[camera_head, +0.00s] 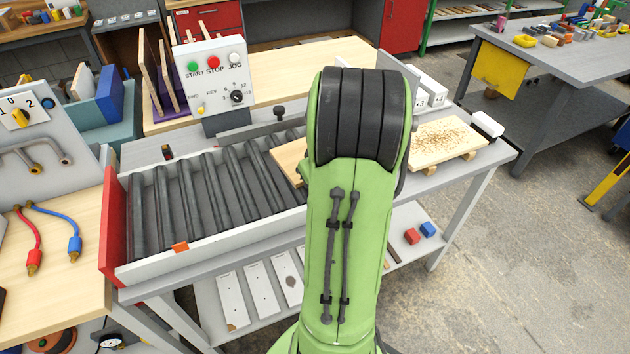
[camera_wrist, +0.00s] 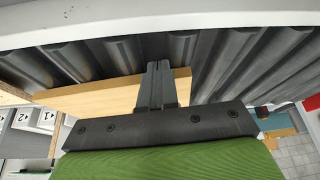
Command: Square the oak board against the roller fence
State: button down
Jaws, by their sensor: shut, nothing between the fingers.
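A pale wooden board, which I take to be the oak board (camera_head: 288,159), lies on the dark rollers, and my green arm hides much of it in the head view. In the wrist view the board (camera_wrist: 105,98) spans the left and middle, with its right end just beyond my gripper (camera_wrist: 158,72). The fingers are shut and empty, in front of the board. I cannot tell whether they touch it. A pale rail (camera_wrist: 190,18) runs along the rollers at the top of the wrist view. Which rail is the fence is unclear.
The roller bed (camera_head: 205,195) has bare rollers left of the board. A control box (camera_head: 213,75) stands behind it. A speckled board on blocks (camera_head: 447,142) and a white cylinder (camera_head: 487,125) are at the right. A red end plate (camera_head: 112,228) closes the left end.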

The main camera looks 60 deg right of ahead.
jog(key=shift+w+d+r, duration=0.1)
jog(key=shift+w+d, duration=0.2)
jog(key=shift+w, duration=0.4)
jog(key=shift+w+d, duration=0.3)
jog(key=shift+w, duration=0.4)
jog(key=shift+s, duration=0.1)
jog(key=shift+s+a, duration=0.25)
jog(key=shift+s, duration=0.3)
jog(key=shift+s+a, duration=0.25)
jog(key=shift+s, duration=0.3)
notch_tip(320, 180, up, 7)
jog(key=p, duration=0.4)
jog(key=shift+p, duration=0.4)
